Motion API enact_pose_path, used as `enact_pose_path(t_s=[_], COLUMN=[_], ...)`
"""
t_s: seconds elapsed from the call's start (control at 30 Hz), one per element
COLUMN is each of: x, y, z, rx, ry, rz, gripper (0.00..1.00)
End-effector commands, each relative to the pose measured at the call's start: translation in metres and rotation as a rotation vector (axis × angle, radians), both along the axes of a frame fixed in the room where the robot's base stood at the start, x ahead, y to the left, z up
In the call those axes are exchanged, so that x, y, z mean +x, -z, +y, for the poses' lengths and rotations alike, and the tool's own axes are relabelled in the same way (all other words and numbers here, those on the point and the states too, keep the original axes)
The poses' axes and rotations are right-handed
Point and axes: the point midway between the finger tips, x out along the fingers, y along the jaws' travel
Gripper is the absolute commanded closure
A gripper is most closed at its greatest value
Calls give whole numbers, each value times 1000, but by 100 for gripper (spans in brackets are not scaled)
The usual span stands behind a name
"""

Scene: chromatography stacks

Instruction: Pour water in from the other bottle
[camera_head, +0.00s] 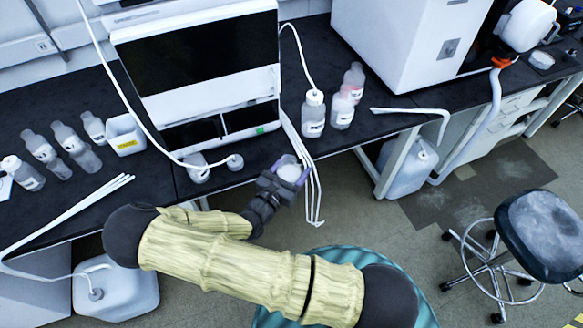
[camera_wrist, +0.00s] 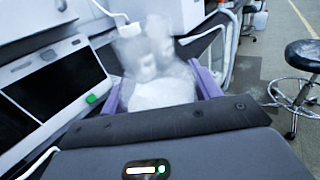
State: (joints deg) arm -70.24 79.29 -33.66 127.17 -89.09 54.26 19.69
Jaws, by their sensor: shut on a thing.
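My gripper (camera_head: 287,176) is shut on a clear bottle (camera_head: 290,172), held in front of the bench edge below the white instrument. In the wrist view the purple fingers of my gripper (camera_wrist: 160,85) flank the pale held bottle (camera_wrist: 162,94); its label and fill level cannot be made out. To the right of the instrument stand a capped bottle (camera_head: 313,115) with a tube in its top, a clear bottle (camera_head: 341,110) and a pinkish bottle (camera_head: 355,79). At the instrument's foot are another bottle (camera_head: 196,169) and a small white cap-like piece (camera_head: 235,162).
The white instrument (camera_head: 205,85) stands on the black bench (camera_head: 100,185). Several bottles (camera_head: 72,139) and a white bin (camera_head: 126,134) are at the left. White tubes (camera_head: 312,190) hang over the bench edge near my gripper. A stool (camera_head: 544,232) stands at right.

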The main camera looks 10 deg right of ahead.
Motion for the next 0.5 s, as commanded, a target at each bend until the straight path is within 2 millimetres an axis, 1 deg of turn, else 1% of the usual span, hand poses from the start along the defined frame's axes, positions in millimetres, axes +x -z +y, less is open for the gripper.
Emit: enact_pose_path(t_s=[0.13,0.27,0.5], x=[1,8,34], y=[-2,-5,-13], z=[-1,-6,-28], rx=[-1,-2,-5], ry=[-5,-30,-163], rz=[-3,-2,0], gripper=[74,74,74])
